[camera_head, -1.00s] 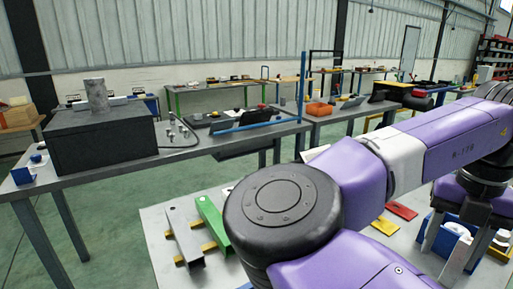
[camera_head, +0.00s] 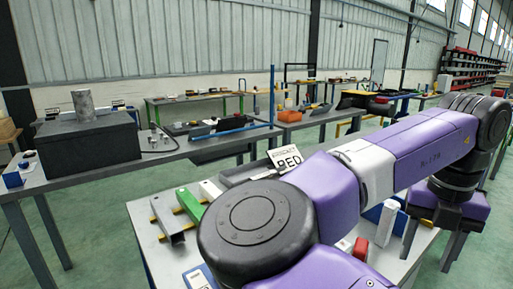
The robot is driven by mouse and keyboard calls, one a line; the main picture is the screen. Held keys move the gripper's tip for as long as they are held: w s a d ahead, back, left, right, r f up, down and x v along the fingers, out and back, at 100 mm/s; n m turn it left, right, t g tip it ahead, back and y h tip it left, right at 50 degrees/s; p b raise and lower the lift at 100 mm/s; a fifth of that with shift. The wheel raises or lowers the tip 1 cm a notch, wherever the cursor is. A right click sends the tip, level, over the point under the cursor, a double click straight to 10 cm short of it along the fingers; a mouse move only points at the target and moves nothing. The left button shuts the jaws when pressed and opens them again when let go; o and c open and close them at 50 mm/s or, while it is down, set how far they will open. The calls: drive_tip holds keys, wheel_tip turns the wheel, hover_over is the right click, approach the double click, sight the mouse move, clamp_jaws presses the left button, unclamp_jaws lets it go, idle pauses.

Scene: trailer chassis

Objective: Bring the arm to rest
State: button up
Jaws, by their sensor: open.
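My purple arm crosses the right half of the head view, with its elbow bent at the upper right. My gripper (camera_head: 426,260) hangs from the purple wrist at the right, beside the right end of the near table. Its two dark fingers look apart, and nothing shows between them. My own arm hides part of the near table.
The near table (camera_head: 143,222) bears a grey channel (camera_head: 166,219), a green bar (camera_head: 189,202), a red part (camera_head: 361,248) and an upright white block (camera_head: 387,223). A lettered sign (camera_head: 286,159) stands behind. A dark box (camera_head: 88,147) sits on the left bench (camera_head: 95,174). Green floor is open at right.

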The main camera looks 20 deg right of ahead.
drive_tip(key=w+d+r+n+t+h, duration=0.2)
drive_tip(key=d+r+n+h, duration=0.35)
drive_tip(key=d, duration=0.35)
drive_tip(key=w+d+r+n+t+h, duration=0.1)
drive_tip(key=w+d+r+n+h, duration=0.1)
drive_tip(key=d+r+n+h, duration=0.55)
wheel_tip(320, 180, up, 4)
drive_tip(key=d+n+t+h, duration=0.2)
drive_tip(key=n+h, duration=0.2)
drive_tip(key=w+a+n+t+y+p, duration=0.2)
drive_tip(key=w+a+n+t, duration=0.2)
drive_tip(key=a+n+t, duration=1.15)
drive_tip(key=s+a+f+n+t+y, duration=0.3)
drive_tip(key=s+a+f+n+y, duration=0.1)
drive_tip(key=a+f+n+y, duration=0.8)
drive_tip(key=s+a+f+g+y, duration=0.1)
drive_tip(key=s+a+f+g, duration=0.2)
drive_tip(key=s+f, duration=0.3)
drive_tip(key=s+a+f+g+y+p, duration=0.1)
drive_tip(key=s+a+f, duration=0.3)
drive_tip(key=s, duration=0.9)
drive_tip(key=s+a+f+g+y+p, duration=0.1)
drive_tip(key=s+a+f+g, duration=0.3)
drive_tip(key=s+f, duration=0.5)
drive_tip(key=shift+s+a+f+n+g, duration=0.3)
drive_tip(key=shift+s+f+n+g, duration=0.05)
drive_tip(key=shift+s+n, duration=0.1)
